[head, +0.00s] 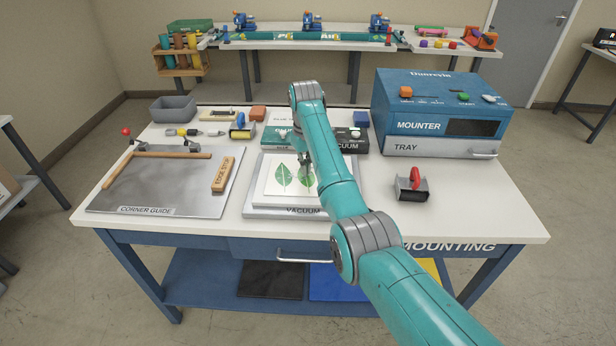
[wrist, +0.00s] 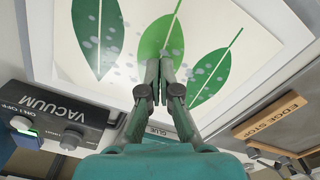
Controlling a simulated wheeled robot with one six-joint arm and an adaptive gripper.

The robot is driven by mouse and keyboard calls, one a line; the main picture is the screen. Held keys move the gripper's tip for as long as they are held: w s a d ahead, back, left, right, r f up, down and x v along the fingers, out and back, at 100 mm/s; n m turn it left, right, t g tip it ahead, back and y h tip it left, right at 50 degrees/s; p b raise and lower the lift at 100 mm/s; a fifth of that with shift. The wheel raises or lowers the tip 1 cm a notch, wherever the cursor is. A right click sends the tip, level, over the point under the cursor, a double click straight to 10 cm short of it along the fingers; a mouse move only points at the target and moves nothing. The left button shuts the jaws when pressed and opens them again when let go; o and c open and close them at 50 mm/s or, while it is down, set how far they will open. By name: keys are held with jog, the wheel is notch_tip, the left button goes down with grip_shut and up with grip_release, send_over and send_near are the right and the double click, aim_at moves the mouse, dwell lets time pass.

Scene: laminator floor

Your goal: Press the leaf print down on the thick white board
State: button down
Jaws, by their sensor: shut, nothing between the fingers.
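The leaf print (head: 267,178) lies on the thick white board (head: 259,189), which rests on the grey vacuum plate (head: 262,211) on the bench. I cannot tell whether the tips touch the print. In the head view my arm hides the print's right part.
The black vacuum box (wrist: 52,112) stands beside the plate, its small display lit green. The corner guide (head: 150,205) with the edge stop (head: 222,174) lies at the left. The blue mounter (head: 438,108) stands at the back right. A red-handled tool (head: 411,184) stands on the right.

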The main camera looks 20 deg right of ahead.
jog(key=shift+f, duration=0.8)
dwell(0.9)
jog(key=shift+r, duration=3.6)
jog(key=shift+s, duration=0.1)
